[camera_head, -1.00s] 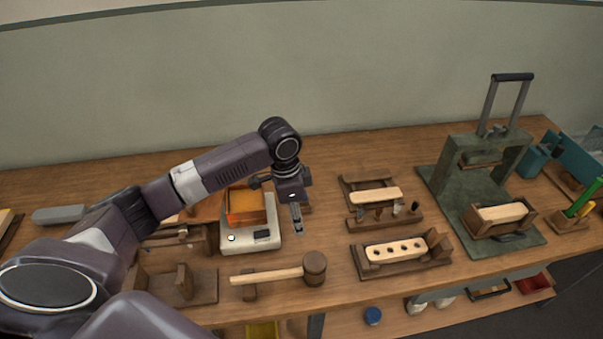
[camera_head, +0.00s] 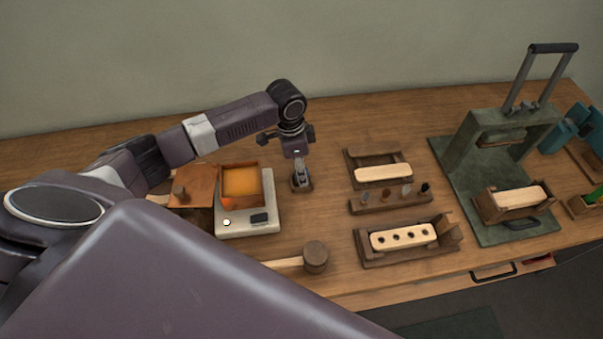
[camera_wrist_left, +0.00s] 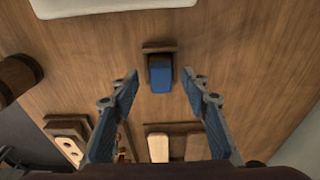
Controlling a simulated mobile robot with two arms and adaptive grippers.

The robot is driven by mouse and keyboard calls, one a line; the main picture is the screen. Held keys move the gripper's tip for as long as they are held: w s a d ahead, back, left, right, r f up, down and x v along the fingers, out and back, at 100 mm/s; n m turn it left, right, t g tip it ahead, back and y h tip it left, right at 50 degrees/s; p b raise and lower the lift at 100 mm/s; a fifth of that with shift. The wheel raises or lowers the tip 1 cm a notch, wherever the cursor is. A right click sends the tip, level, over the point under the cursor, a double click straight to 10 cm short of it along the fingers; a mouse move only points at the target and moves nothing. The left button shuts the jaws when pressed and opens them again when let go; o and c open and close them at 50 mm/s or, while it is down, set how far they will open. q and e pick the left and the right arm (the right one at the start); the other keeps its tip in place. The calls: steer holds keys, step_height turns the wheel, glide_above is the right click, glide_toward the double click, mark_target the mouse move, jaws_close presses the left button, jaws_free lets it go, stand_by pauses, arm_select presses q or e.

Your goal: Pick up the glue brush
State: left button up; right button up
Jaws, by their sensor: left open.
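A blue upright piece (camera_wrist_left: 161,78), seen end-on in the left wrist view, stands in a small dark wooden holder (camera_wrist_left: 159,49). It looks like the glue brush's handle, but its lower part is hidden. In the head view the small holder (camera_head: 303,187) shows right of the glue pot, and my left gripper (camera_head: 301,182) covers the brush. My left gripper is open and points down above the holder. In the wrist view its two fingers stand apart on either side of the blue piece, with gaps. My right gripper is not in view.
The white heater (camera_head: 262,228) with the orange glue pot (camera_head: 240,182) stands left of the holder. A mallet (camera_head: 316,257) lies in front. A rack with small tufts (camera_head: 390,200) and a drilled brush block (camera_head: 403,237) are to the right. A green press (camera_head: 490,150) stands farther right.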

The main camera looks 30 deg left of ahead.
arm_select(q)
step_height(320, 180, down, 2)
steer(key=shift+w, duration=0.15)
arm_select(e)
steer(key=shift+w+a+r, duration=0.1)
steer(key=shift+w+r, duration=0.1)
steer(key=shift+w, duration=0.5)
arm_select(q)
steer(key=shift+c, duration=0.3)
steer(key=shift+r, duration=0.1)
jaws_close()
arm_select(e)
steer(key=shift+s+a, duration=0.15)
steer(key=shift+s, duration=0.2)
arm_select(q)
step_height(320, 180, up, 20)
steer(key=b, duration=0.2)
steer(key=shift+b, duration=0.4)
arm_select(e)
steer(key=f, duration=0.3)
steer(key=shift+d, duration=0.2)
